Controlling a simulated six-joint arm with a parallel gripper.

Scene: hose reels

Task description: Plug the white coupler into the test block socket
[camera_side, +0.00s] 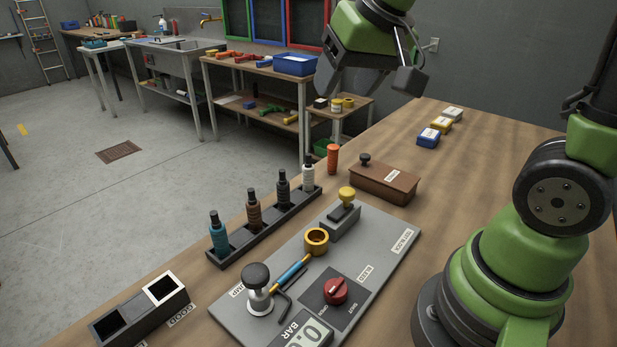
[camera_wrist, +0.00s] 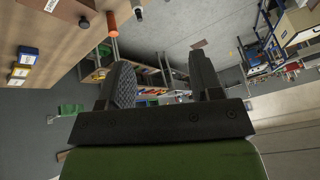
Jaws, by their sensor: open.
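The white coupler (camera_side: 308,176) with a black top stands upright in the far slot of a dark rack (camera_side: 262,228). Teal, brown and dark grey couplers stand in the other slots. The grey test block plate (camera_side: 375,250) lies on the bench to the right of the rack. It carries a gold ring (camera_side: 316,241), which looks like the socket; its opening faces up and nothing sits in it. My gripper (camera_side: 374,86) is open and empty, high above the bench's far part, well away from the rack. Its two fingers (camera_wrist: 162,65) are spread in the wrist view, with nothing between them.
A brown lidded box (camera_side: 384,184) and an orange cylinder (camera_side: 333,160) stand beyond the plate. A black-knobbed pump (camera_side: 257,288), red knob (camera_side: 335,290) and yellow-topped lever (camera_side: 345,197) rise from the plate. A two-compartment bin (camera_side: 140,310) is at front left. Small boxes (camera_side: 428,138) lie at the back.

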